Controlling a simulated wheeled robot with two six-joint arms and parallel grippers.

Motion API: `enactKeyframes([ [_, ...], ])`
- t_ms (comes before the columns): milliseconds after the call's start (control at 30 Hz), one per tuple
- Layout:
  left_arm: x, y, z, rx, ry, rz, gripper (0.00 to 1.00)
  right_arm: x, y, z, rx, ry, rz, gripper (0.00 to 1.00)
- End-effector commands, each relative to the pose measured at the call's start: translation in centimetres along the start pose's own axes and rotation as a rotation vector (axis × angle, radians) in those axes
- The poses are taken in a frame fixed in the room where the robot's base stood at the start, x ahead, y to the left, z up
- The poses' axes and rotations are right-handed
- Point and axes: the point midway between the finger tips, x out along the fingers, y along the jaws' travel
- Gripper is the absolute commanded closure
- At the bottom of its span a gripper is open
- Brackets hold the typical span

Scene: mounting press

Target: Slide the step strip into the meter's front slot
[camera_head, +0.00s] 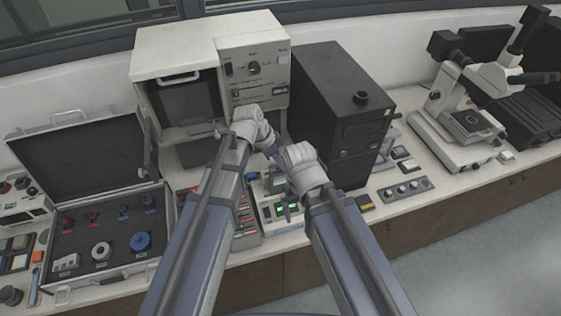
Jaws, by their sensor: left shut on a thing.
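The meter (287,209), a pale unit with small green lit displays, stands near the bench's front edge between my two arms. My left gripper (273,152) is above and behind the meter, in front of the black tower. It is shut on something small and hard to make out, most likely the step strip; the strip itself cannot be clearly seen. My right wrist hangs just right of the left gripper, over the meter's right side. The right gripper's fingers are hidden or too small to read. The meter's front slot cannot be made out.
A cream cabinet (165,50) with a screen and the black tower (345,110) stand behind. An open black case (80,160) with fittings lies left. A microscope (470,125) stands right. A grey button box (405,190) sits right of the meter. Red-marked items crowd the meter's left.

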Motion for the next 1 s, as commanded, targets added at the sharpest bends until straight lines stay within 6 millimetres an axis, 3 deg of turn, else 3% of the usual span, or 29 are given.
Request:
enactKeyframes([
  [600, 3.1, 0.0, 1.3, 0.0, 0.0, 0.0, 1.0, 3.3, -0.3, -0.2, 0.0, 0.0, 0.0, 0.0],
  [867, 3.0, 0.0, 1.2, 0.0, 0.0, 0.0, 1.0, 3.2, -0.3, -0.2, 0.0, 0.0, 0.0, 0.0],
  [900, 3.0, 0.0, 1.2, 0.0, 0.0, 0.0, 0.78, 3.2, -0.3, -0.2, 0.0, 0.0, 0.0, 0.0],
  [1000, 3.0, 0.0, 1.2, 0.0, 0.0, 0.0, 0.67, 3.2, -0.3, -0.2, 0.0, 0.0, 0.0, 0.0],
])
